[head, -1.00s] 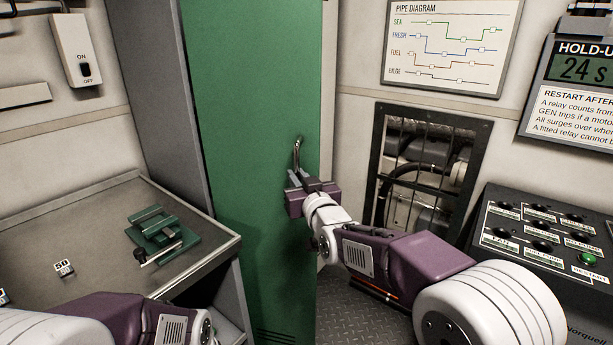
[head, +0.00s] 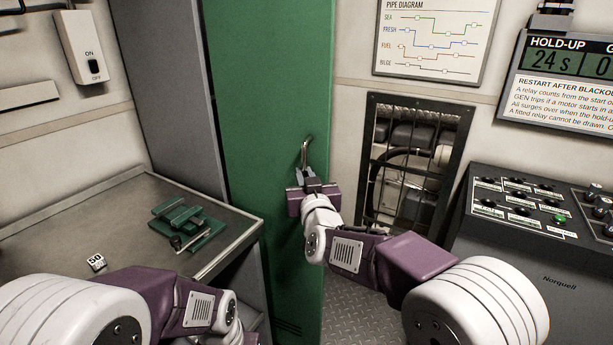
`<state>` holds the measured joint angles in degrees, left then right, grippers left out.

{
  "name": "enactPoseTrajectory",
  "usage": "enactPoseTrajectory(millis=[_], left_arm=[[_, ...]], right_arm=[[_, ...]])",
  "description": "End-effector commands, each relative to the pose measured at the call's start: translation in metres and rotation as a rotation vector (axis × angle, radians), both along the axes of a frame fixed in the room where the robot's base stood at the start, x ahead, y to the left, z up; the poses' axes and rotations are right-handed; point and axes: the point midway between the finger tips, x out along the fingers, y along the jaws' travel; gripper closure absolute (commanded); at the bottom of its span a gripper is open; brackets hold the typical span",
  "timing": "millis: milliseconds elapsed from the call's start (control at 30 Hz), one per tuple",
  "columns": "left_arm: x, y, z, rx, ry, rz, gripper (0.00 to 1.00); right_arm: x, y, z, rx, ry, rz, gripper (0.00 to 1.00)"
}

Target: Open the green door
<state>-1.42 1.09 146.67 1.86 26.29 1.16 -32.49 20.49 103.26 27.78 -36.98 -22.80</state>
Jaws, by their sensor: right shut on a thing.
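The tall green door (head: 262,130) stands in the middle of the head view, on the front of a grey cabinet. It looks closed or nearly so; I cannot tell whether there is a gap at its edge. Its metal handle (head: 305,150) is near the door's right edge. My right gripper (head: 306,176) is at the handle, shut on its lower part, which the fingers partly hide. My left arm shows at the lower left, but its gripper is out of the picture.
A workbench (head: 130,215) at left carries a green vise (head: 188,222) and a small marked block (head: 97,262). A barred opening (head: 412,165) is in the wall right of the door. A control panel (head: 540,230) stands at right. Patterned metal floor shows below the door.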

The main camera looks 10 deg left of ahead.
Motion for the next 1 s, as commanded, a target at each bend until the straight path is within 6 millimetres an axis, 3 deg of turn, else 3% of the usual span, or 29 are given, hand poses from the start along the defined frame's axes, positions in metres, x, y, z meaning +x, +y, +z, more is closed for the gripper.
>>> enactPoseTrajectory(millis=[67,100,167,567,1000], left_arm=[[0.000,0.000,0.000,0.000,0.000,0.000,0.64],[0.000,0.000,0.000,0.000,0.000,0.000,0.64],[0.000,0.000,0.000,0.000,0.000,0.000,0.64],[0.000,0.000,-0.001,0.000,0.000,0.000,0.64],[0.000,0.000,-0.001,0.000,0.000,0.000,0.64]], right_arm=[[-0.001,0.002,0.004,0.002,-0.008,0.003,1.00],[-0.001,0.002,0.004,0.002,-0.008,0.003,0.82],[-0.001,0.002,0.003,0.002,-0.008,0.003,0.66],[-0.007,-0.001,0.001,0.001,-0.002,0.002,0.66],[-0.081,-0.021,0.002,0.001,-0.005,0.004,0.66]])
